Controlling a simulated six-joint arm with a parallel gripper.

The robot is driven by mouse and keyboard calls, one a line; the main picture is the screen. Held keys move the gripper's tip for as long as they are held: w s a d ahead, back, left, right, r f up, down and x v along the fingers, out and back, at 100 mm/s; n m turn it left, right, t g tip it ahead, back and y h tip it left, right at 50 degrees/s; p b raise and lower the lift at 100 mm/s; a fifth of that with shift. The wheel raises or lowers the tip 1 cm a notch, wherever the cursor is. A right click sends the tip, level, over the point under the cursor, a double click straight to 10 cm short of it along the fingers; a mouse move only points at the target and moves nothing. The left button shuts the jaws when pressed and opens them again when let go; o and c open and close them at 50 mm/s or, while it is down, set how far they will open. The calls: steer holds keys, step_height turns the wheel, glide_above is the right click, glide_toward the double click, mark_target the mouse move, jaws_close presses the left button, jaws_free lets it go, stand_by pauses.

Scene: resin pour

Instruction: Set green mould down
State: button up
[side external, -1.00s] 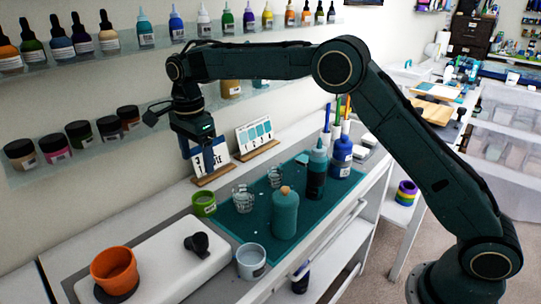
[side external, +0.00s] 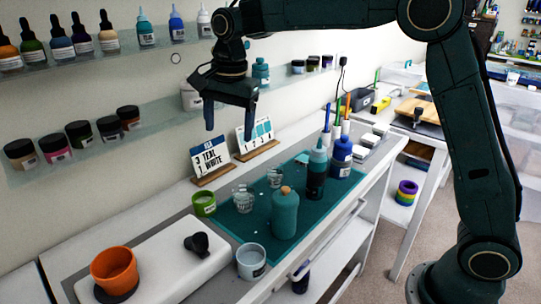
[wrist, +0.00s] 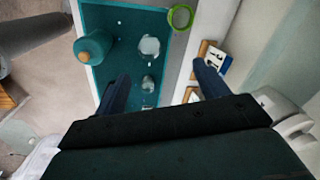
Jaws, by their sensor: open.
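The green mould (side external: 204,204), a small round cup with a pale label, stands upright at the left corner of the teal mat (side external: 247,222). In the wrist view the mould (wrist: 180,17) shows from above as a bright green ring at the top, beside the mat's edge. My gripper (side external: 230,120) is open and empty, fingers pointing down. It hangs well above the bench, in front of the wall and near the cards, clear of the mould. In the wrist view its two fingers (wrist: 163,86) are wide apart with nothing held between them.
Two clear cups (side external: 242,197) (side external: 275,176), a teal bottle (side external: 285,214) and darker bottles (side external: 317,172) stand on the mat. Cards on wooden stands (side external: 210,162) (side external: 255,140) are behind. A white cup (side external: 251,262) and an orange pot (side external: 114,270) are in front.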

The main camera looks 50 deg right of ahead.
steer(key=s+d+r+n+t, duration=0.1)
steer(key=s+d+n, duration=0.2)
steer(key=s, duration=0.5)
steer(key=s+d+r+n+t, duration=0.15)
steer(key=s+n, duration=0.25)
steer(key=s, duration=0.4)
steer(key=s+d+r+n+t, duration=0.1)
steer(key=s+d+r+n, duration=0.15)
steer(key=s, duration=0.55)
steer(key=s+d+f+n, duration=0.2)
steer(key=s+f+n, duration=0.2)
steer(key=s, duration=0.4)
steer(key=shift+f+t, duration=0.45)
steer(key=shift+f, duration=0.3)
